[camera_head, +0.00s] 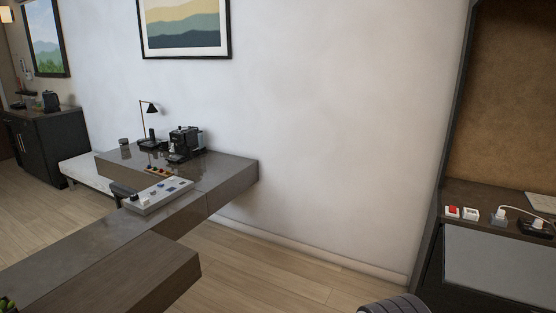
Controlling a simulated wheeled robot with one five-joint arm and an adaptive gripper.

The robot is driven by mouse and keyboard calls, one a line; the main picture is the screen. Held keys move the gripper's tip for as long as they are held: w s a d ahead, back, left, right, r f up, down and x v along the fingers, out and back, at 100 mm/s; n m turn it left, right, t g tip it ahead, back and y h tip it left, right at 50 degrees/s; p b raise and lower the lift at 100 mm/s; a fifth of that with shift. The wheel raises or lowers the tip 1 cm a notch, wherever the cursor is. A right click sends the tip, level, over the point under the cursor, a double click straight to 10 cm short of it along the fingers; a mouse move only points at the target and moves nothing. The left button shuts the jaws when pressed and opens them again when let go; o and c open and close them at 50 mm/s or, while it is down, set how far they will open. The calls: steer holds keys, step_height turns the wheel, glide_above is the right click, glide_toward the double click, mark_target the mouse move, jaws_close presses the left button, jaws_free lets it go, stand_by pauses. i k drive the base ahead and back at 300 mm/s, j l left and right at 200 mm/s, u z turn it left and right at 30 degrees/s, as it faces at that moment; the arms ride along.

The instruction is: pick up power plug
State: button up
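On the wooden shelf at the far right, a small pale block that looks like the power plug (498,216) sits with a white cord (518,210) at it. The cord curves right toward a dark box (537,228) with a white piece in it, perhaps a power strip with another plug. These things are small, so I cannot tell whether the plug is loose or plugged in. My gripper is not in view, and nothing is seen touching the plug.
A small red-topped item (453,211) and a white item (471,214) stand left of the plug. A grey panel (500,262) lies in front. A long dark desk (100,250) with a coffee machine (184,143) and lamp (149,122) is at left. Bare floor (275,268) shows between.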

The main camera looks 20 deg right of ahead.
mark_target(500, 214)
steer(key=z, duration=1.85)
